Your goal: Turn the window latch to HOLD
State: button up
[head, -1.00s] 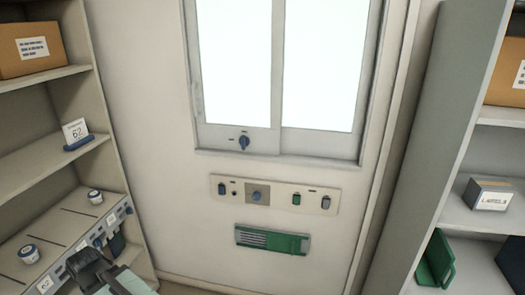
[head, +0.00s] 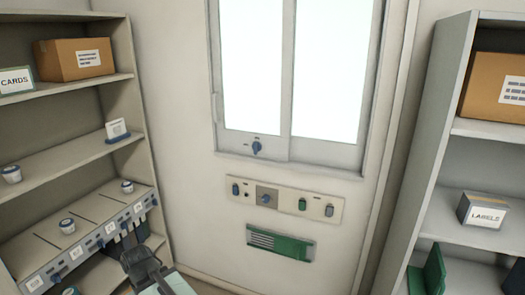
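The window (head: 252,75) has bright panes in a grey frame on the far wall. Its latch, a small blue knob (head: 257,148), sits on the lower frame rail, left of centre, with tiny marks around it that I cannot read. The knob looks roughly upright. My gripper (head: 140,262), dark, shows at the bottom left, well below and left of the latch and apart from it.
A control panel (head: 325,207) with knobs and switches is under the window, above a green vent slider (head: 290,247). Shelves with a cardboard box (head: 60,70) and small jars stand left. Another shelf with a labels box (head: 470,212) stands right.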

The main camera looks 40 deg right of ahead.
aim_at(257, 147)
jog(key=z, duration=0.35)
jog(key=i, duration=1)
jog(key=u, duration=0.05)
